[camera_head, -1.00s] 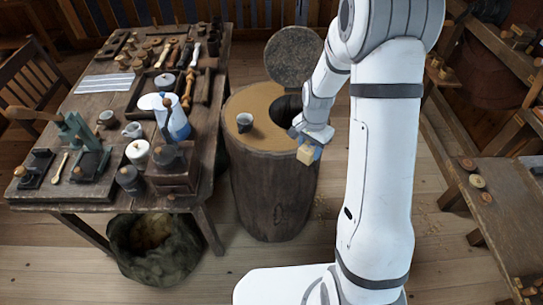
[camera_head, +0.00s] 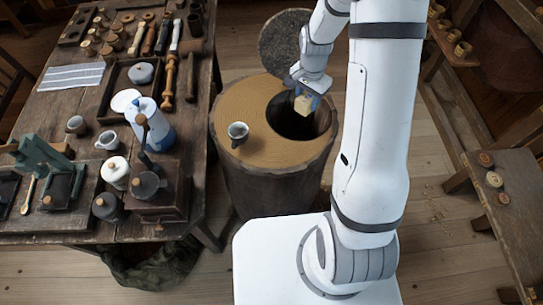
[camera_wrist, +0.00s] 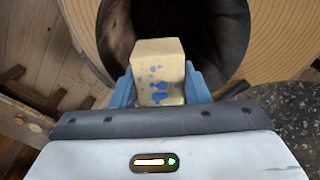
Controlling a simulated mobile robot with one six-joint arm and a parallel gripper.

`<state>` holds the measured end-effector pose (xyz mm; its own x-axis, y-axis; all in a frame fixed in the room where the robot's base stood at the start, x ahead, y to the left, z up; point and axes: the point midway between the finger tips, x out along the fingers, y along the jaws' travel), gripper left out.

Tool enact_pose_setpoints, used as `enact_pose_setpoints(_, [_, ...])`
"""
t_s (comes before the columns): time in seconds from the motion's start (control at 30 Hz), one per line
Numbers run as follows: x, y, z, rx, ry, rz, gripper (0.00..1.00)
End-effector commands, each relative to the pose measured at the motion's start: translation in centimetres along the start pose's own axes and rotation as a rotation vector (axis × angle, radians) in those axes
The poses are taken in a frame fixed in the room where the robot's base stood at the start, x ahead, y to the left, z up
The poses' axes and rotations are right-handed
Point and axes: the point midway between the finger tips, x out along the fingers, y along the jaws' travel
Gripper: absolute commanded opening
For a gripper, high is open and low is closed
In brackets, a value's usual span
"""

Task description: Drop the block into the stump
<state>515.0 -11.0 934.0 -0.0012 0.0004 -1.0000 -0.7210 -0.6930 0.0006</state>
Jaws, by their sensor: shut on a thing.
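The stump (camera_head: 255,165) stands on the floor right of the table, with a dark round hole (camera_head: 290,122) in its top. My gripper (camera_head: 309,98) is shut on a pale wooden block (camera_head: 303,105) over the hole's right part in the head view. In the wrist view the block (camera_wrist: 158,70), with blue spots, sits between the blue fingers (camera_wrist: 160,88) of my gripper. The dark hollow (camera_wrist: 215,40) and the ringed pale stump top (camera_wrist: 285,40) lie beyond it. How high the block is above the rim I cannot tell.
A small cup (camera_head: 238,134) stands on the stump top left of the hole. The crowded table (camera_head: 75,110) is at left, and a bench (camera_head: 500,215) is at right.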

Motion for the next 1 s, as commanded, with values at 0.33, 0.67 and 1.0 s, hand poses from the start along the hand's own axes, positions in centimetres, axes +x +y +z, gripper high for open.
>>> enact_pose_setpoints(0.33, [4.0,-0.4,0.4,-0.013,-0.001,0.001,0.17])
enact_pose_setpoints(0.67, [5.7,-0.5,0.5,-0.015,0.0,0.0,0.17])
enact_pose_setpoints(1.0, [5.6,-0.5,0.5,-0.016,0.0,0.0,0.56])
